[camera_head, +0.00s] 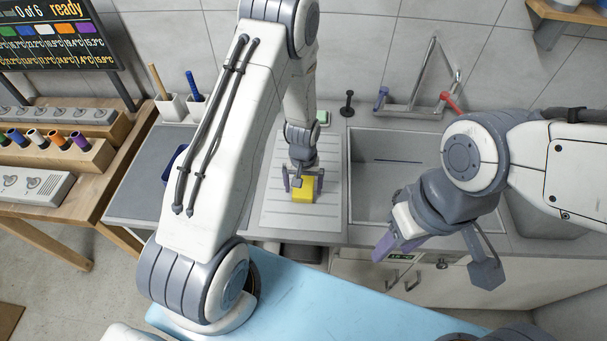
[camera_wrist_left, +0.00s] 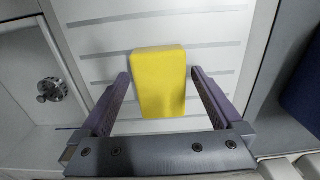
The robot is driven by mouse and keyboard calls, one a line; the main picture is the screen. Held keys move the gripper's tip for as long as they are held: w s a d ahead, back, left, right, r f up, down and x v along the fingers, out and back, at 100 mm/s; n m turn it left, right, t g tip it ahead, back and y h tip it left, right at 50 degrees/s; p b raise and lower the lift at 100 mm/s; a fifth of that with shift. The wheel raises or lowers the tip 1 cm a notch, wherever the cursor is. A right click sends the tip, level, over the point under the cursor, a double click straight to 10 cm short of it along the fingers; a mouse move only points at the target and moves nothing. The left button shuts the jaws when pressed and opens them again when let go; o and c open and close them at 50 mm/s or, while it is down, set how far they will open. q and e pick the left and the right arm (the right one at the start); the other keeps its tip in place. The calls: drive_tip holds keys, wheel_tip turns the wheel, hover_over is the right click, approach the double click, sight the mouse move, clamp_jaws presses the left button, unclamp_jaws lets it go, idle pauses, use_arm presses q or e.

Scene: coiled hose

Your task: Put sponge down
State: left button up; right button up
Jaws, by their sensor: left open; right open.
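A yellow sponge (camera_head: 303,190) lies on the white ribbed drainboard (camera_head: 277,213) left of the sink. It also shows in the left wrist view (camera_wrist_left: 159,82), between and just beyond the fingers. My left gripper (camera_head: 303,184) is open above the sponge, with its fingers apart on either side; in the left wrist view (camera_wrist_left: 160,95) a gap shows between each finger and the sponge. My right gripper (camera_head: 437,262) is open and empty in front of the sink, over the counter's front edge.
The sink (camera_head: 385,175) with a faucet (camera_head: 428,80) is right of the drainboard. A black stopper-like post (camera_head: 347,104) stands behind. White cups with brushes (camera_head: 172,106) stand at the back left. A wooden rack with coloured cylinders (camera_head: 50,145) is far left.

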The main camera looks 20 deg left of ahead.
sight(303, 188)
use_arm(q)
wheel_tip(303, 188, up, 11)
drive_tip(key=b, duration=0.3)
drive_tip(key=s+d+r+m, duration=0.4)
drive_tip(key=s+d+r, duration=0.3)
drive_tip(key=d+r, duration=0.15)
drive_tip(key=s+d+r+m, duration=0.2)
drive_tip(key=s+m, duration=0.1)
drive_tip(key=s, duration=0.5)
drive_tip(key=s+d+r+m+h, duration=0.1)
drive_tip(key=s+d+r+m, duration=0.2)
drive_tip(key=s, duration=0.4)
drive_tip(key=shift+s+d+r, duration=0.15)
drive_tip(key=shift+s+d, duration=0.05)
drive_tip(key=shift+s, duration=0.15)
wheel_tip(303, 188, down, 3)
drive_tip(key=shift+r+b, duration=0.15)
drive_tip(key=shift+b, duration=1.05)
